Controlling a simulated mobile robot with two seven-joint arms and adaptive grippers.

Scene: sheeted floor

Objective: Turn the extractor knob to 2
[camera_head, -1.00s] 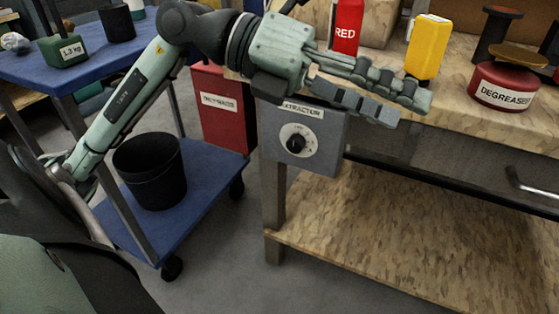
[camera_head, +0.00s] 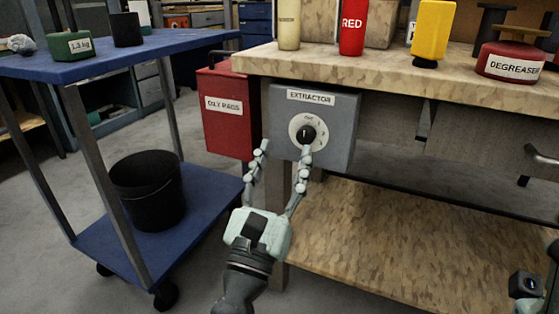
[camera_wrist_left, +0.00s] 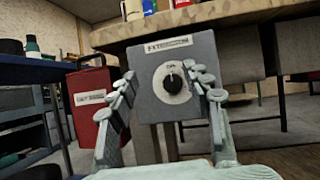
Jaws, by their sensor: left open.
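The extractor box (camera_head: 340,150) is a grey box under the bench's front edge, labelled EXTRACTOR. Its round black knob (camera_head: 307,134) sits on a pale dial with small marks. In the left wrist view, the knob (camera_wrist_left: 173,83) is near the middle, and its white pointer line looks to point about straight up, towards the top marking. My left gripper (camera_head: 284,148) is open in front of the box, its fingers spread. In the head view, the right fingertip overlaps the dial's lower edge; contact cannot be told. In the wrist view, the knob shows between the two fingers (camera_wrist_left: 170,85).
A red oily rags bin (camera_head: 228,115) stands left of the box. A blue cart (camera_head: 200,215) with a black bucket (camera_head: 148,188) is further left. The wooden bench (camera_head: 400,82) above holds bottles and a degreaser can. Part of my right arm shows at lower right.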

